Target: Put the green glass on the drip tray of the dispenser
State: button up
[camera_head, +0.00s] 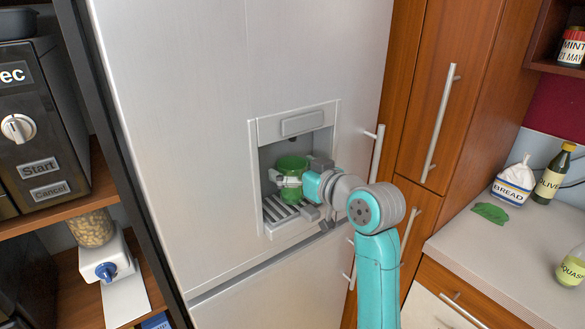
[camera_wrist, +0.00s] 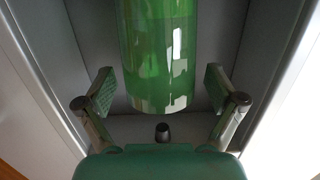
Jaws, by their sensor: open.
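The green glass (camera_head: 292,163) is upright inside the dispenser recess, above the rear part of the slatted drip tray (camera_head: 283,213). My gripper hides part of it, and I cannot tell for sure whether its base touches the tray. In the wrist view the green glass (camera_wrist: 160,55) lies between my fingers with a gap on each side. My gripper (camera_wrist: 160,90) is open around it. In the head view my gripper (camera_head: 289,181) reaches into the recess from the right. The dispenser (camera_head: 294,125) is set in the fridge door.
The recess side walls are close to my gripper. A counter (camera_head: 470,240) at right holds a bread bag (camera_head: 513,183), an olive bottle (camera_head: 551,177) and a squash bottle (camera_head: 572,268). Shelves with a microwave (camera_head: 35,130) stand left.

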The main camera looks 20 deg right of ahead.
jog(key=v, duration=1.1)
jog(key=shift+s, duration=0.35)
jog(key=shift+d, duration=0.1)
grip_shut()
dwell(1.0)
jog(key=s+a+f+m+h, duration=0.15)
jog(key=s+f, duration=0.25)
jog(key=f, duration=0.5)
jog(key=s+f+m+h, duration=0.1)
jog(key=s+f+m, duration=0.1)
jog(key=s+f, duration=0.45)
jog(key=s+f+m+h, duration=0.2)
jog(key=s+f, duration=0.1)
jog(key=f, duration=0.8)
jog(key=s+a+f+n, duration=0.1)
jog(key=s+f, duration=0.1)
jog(key=s, duration=1.2)
jog(key=s+a+f+n, duration=0.1)
jog(key=s+f, duration=0.1)
jog(key=s, duration=1.3)
jog(key=shift+f+g+h, duration=0.3)
jog(key=shift+f+h, duration=0.05)
jog(key=shift+f, duration=0.05)
